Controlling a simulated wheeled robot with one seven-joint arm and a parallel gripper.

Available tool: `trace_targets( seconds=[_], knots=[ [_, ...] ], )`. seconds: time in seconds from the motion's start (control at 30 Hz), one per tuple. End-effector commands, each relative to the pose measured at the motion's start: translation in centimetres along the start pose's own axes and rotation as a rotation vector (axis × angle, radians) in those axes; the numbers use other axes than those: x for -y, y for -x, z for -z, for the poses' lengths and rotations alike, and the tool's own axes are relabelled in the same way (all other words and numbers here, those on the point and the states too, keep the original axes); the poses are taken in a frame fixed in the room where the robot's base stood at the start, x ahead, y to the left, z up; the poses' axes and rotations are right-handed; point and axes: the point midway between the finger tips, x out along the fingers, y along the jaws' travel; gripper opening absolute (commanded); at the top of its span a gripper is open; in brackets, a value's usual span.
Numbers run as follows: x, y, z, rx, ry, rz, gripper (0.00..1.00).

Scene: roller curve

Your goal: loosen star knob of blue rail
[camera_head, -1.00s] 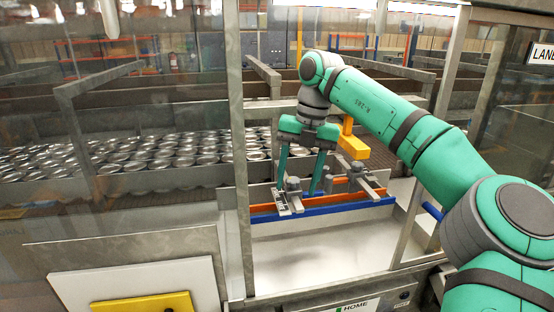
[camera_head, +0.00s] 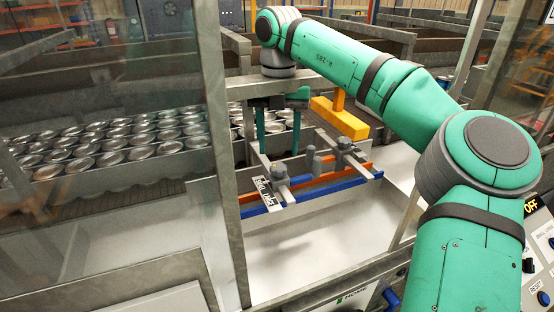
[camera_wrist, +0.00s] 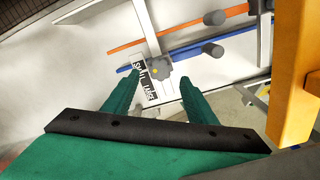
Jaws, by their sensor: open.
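The blue rail (camera_head: 335,188) runs along the bottom of the guide, in front of the orange rail (camera_head: 318,177). A grey star knob (camera_head: 278,172) sits on the left cross bracket, by a black-and-white scale plate (camera_head: 264,190). My gripper (camera_head: 279,150) points down, open and empty, with its fingertips just above this knob in the head view. I cannot tell the remaining gap. No contact is visible.
A second knob (camera_head: 344,145) sits on the right bracket. A grey post (camera_head: 311,160) stands between the brackets. A yellow block (camera_head: 340,118) hangs right of my gripper. A metal frame post (camera_head: 222,150) stands at left. Many cans (camera_head: 100,140) lie behind glass.

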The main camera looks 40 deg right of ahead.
Motion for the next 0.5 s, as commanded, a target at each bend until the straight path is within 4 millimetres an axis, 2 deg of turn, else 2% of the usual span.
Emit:
trace_targets(
  seconds=[0.03, 0.2, 0.5],
  knots=[
    [0.0, -1.0, 0.0, -0.003, 0.001, 0.000, 0.52],
    [0.0, -3.5, 0.0, -0.003, 0.001, 0.000, 0.52],
    [-0.1, -5.2, 0.0, -0.001, 0.001, -0.001, 0.52]
  ],
)
